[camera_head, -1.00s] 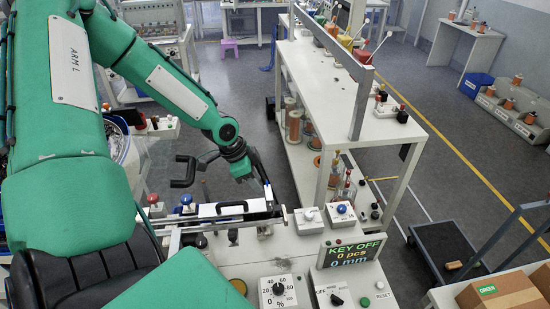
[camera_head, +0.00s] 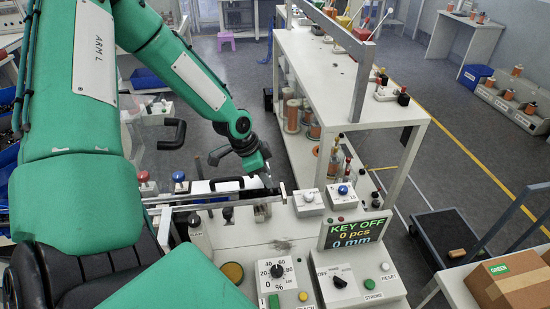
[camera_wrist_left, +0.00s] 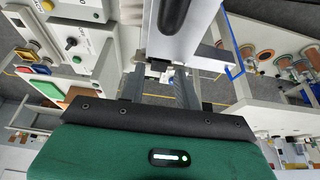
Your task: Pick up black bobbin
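My left gripper (camera_head: 265,178) reaches down beyond the white machine, near the end of its long metal bar. In the left wrist view its two grey fingers (camera_wrist_left: 158,90) stand apart, and I see nothing clamped between them. A white machine part with a black handle (camera_wrist_left: 174,14) lies just past the fingertips. I cannot pick out a black bobbin with certainty in either view. Several copper-coloured bobbins (camera_head: 292,114) stand on the lower shelf of the white bench, beyond the gripper. My right gripper is not in view.
The white control console (camera_head: 258,240) with knobs and a "KEY OFF" display (camera_head: 355,232) fills the front. The white bench (camera_head: 330,85) stands behind it. A dark trolley (camera_head: 445,237) and a cardboard box (camera_head: 510,283) are at right. Open floor lies between bench and yellow line.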

